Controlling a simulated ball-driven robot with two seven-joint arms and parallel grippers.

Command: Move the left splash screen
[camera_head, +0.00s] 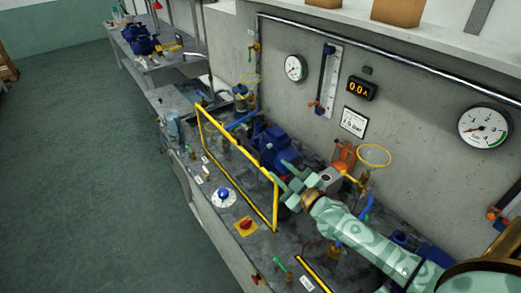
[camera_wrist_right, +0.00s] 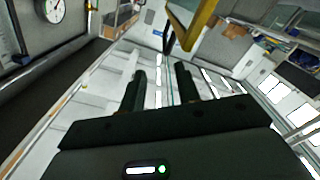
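The left splash screen (camera_head: 238,143) is a clear panel in a yellow frame, standing upright along the front of the bench in the head view. Part of a yellow frame (camera_wrist_right: 192,28) shows beyond my fingertips in the right wrist view. My right gripper (camera_head: 281,173) is beside the screen's upper right corner, on the pump side. Its two fingers are apart with nothing between them, as the right wrist view (camera_wrist_right: 160,72) also shows. Whether a finger touches the frame cannot be told. My left gripper is not in view.
A blue pump (camera_head: 272,143) stands behind the screen. A blue knob (camera_head: 223,194) and a red knob on a yellow plate (camera_head: 245,225) sit in front. Valves with yellow handwheels (camera_head: 374,155) and wall gauges (camera_head: 296,68) are behind. The floor (camera_head: 75,150) at left is clear.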

